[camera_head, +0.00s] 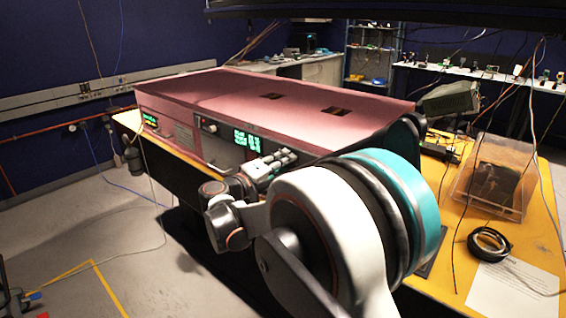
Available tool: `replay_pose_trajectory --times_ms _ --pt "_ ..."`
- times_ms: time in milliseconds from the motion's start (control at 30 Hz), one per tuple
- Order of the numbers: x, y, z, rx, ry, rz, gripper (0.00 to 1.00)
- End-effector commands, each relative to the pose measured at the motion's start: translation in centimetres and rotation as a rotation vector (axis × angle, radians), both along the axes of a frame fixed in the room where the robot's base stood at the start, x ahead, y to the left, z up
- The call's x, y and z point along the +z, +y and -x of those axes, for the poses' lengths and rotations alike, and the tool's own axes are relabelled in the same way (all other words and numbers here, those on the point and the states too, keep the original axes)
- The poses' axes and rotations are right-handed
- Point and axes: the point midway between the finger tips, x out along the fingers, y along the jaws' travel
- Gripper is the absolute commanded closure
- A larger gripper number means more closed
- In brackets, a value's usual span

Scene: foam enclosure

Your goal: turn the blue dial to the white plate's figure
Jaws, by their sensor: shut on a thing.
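A long pink-topped instrument box (225,95) lies across the yellow table. Its front panel carries a green lit display (247,140), a second small display (150,120) at the left and a small dark knob (208,126) between them. My gripper (284,158) is at the front panel, just right of and below the larger display. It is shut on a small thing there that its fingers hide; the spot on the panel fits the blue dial. I make out neither the blue of the dial nor the white plate and its figure. My large arm joint covers the panel's right part.
On the yellow table (540,245) at the right are a clear box (493,180), a black ring-shaped coil (489,243) and a white paper sheet (515,291). A thin cable hangs before the panel's left end. The floor at the left is mostly clear.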

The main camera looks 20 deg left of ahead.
Motion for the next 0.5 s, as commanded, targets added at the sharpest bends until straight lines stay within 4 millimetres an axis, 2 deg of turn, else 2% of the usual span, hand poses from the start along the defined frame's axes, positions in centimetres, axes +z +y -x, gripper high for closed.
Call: replay_pose_trajectory --times_ms 267,300,367,400,500 --pt "-0.1 0.04 0.04 0.001 0.001 -0.002 1.0" --pt "-0.09 0.05 0.04 0.001 0.001 -0.002 0.76" --pt "-0.09 0.05 0.04 0.001 0.002 -0.001 0.62" --pt "-0.09 0.05 0.04 0.001 0.002 -0.001 0.57" --pt "-0.07 0.04 0.03 0.0 0.001 0.0 0.57"
